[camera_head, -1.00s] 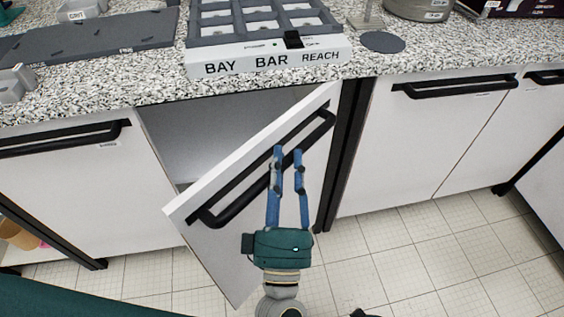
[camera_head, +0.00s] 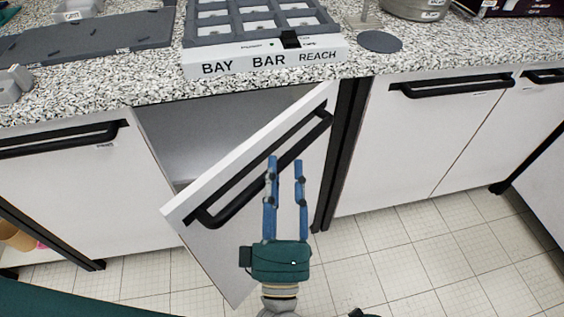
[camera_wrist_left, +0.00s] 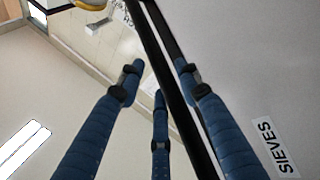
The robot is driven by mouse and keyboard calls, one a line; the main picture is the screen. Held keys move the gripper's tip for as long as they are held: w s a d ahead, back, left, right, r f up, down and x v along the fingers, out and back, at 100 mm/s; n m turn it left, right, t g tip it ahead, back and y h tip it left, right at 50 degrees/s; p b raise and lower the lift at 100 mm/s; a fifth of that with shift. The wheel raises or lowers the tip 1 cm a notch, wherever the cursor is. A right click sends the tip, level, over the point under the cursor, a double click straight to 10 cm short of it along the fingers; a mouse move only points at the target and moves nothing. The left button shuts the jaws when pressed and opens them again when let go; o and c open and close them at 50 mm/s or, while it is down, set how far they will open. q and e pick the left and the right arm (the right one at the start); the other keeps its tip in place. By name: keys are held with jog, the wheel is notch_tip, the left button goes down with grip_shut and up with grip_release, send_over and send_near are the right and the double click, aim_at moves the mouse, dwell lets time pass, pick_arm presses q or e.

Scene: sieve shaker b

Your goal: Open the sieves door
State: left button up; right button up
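The sieves door (camera_head: 285,185) is a white cabinet door standing partly open, its free edge swung out towards me at the left. The label SIEVES shows on the door in the left wrist view (camera_wrist_left: 278,147). Its long black handle (camera_head: 225,212) runs slantwise across the front. My left gripper (camera_head: 286,165) is open, its blue fingers at the middle of the handle. In the left wrist view the black bar (camera_wrist_left: 177,85) passes between the spread fingers, close to the right one; I cannot tell whether they touch.
The speckled counter (camera_head: 110,102) runs above, with a sieve rack (camera_head: 262,62) labelled BAY BAR REACH near its edge. Closed white cabinets stand left (camera_head: 80,190) and right (camera_head: 420,140). The cabinet opening (camera_head: 200,140) shows behind the door. The tiled floor (camera_head: 400,260) at right is clear.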

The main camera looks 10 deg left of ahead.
pick_arm(q)
jog(key=a+v, duration=0.1)
jog(key=v, duration=0.8)
jog(key=shift+s+d+f, duration=0.2)
jog(key=shift+s+d, duration=0.15)
jog(key=shift+d, duration=0.1)
